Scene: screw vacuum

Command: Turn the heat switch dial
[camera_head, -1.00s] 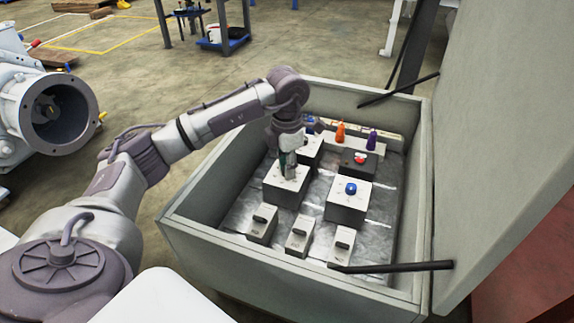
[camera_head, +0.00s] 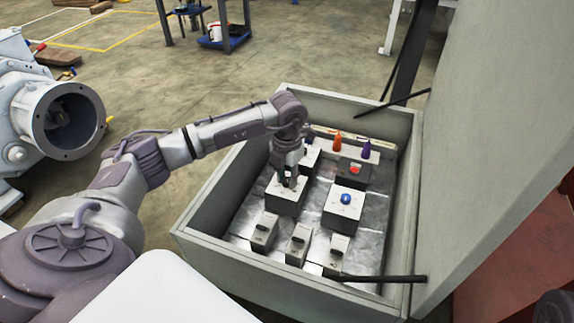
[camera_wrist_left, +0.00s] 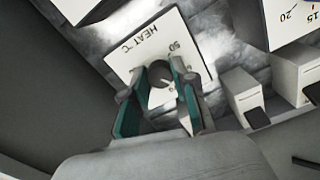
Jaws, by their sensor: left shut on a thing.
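The heat dial (camera_wrist_left: 160,86) is a dark round knob on a white-topped box (camera_wrist_left: 145,45) marked "HEAT °C". In the head view this box (camera_head: 285,207) stands at the left inside the grey cabinet (camera_head: 197,236). My left gripper (camera_head: 288,182) points down onto the box top. In the left wrist view its green-padded fingers (camera_wrist_left: 158,73) are on either side of the dial and shut on it. The fingers partly hide the dial and its scale.
A box with a blue knob (camera_head: 346,199) is to the right. A dark box with a red button (camera_head: 355,169) is behind it. Several switch boxes (camera_head: 299,243) line the front. The raised lid (camera_head: 470,110) and a black strut (camera_head: 385,278) bound the right side.

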